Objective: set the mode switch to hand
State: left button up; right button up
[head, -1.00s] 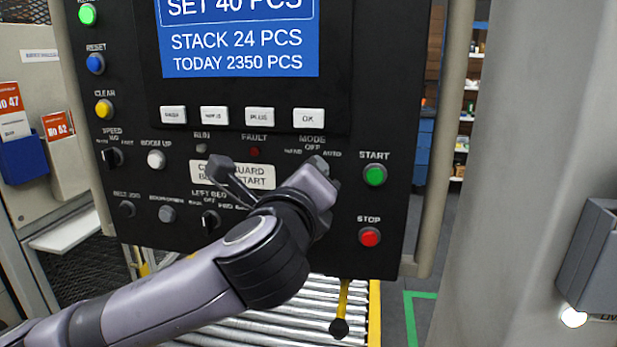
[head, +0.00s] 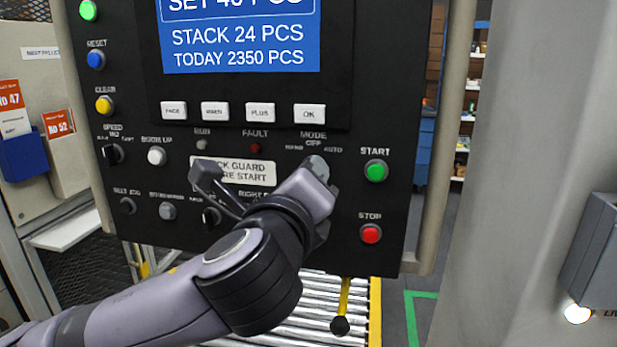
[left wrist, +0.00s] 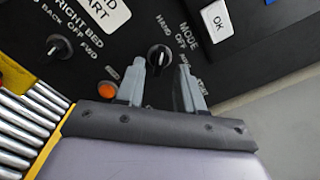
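The mode switch, a black rotary knob (left wrist: 159,57), shows in the left wrist view beside the labels HAND, OFF and a partly covered third one. Its exact pointing direction is hard to tell. My left gripper (left wrist: 161,68) is open, with one grey finger on each side of the knob in the picture. I cannot tell whether the fingers touch it. In the head view my left gripper (head: 319,168) is in front of the panel, under the MODE label, and hides the knob. My right gripper is not in view.
The black control panel (head: 390,100) also carries the green START button (head: 376,171), the red STOP button (head: 371,234) and the OK key (head: 309,114) close by. Another knob (left wrist: 59,47) is left in the wrist view. A roller conveyor (head: 310,315) runs below.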

pick_arm(q)
jog(key=shift+s+a, duration=0.2)
jog(key=shift+s, duration=0.8)
jog(key=shift+s+a, duration=0.2)
jog(key=shift+s, duration=0.8)
jog(key=shift+f, duration=0.15)
jog(key=a+f+n+g+h, duration=0.1)
jog(key=a+f+n+g, duration=0.2)
jog(key=f+n, duration=0.75)
jog(key=a+f+n+g+h, duration=0.15)
jog(key=f+n, duration=0.25)
jog(key=f, duration=1.4)
jog(key=s+a+f+n+g+y, duration=0.1)
jog(key=s+a+f+n+y, duration=0.1)
jog(key=s+a+f+n, duration=0.4)
jog(key=s+a+f+n+g+y, duration=0.1)
jog(key=s+a+f+n, duration=0.5)
jog(key=s+f, duration=0.5)
notch_tip(320, 180, down, 4)
jog(key=shift+a+f+g+y, duration=0.1)
jog(key=shift+a+g+y, duration=0.25)
jog(key=shift+a, duration=0.85)
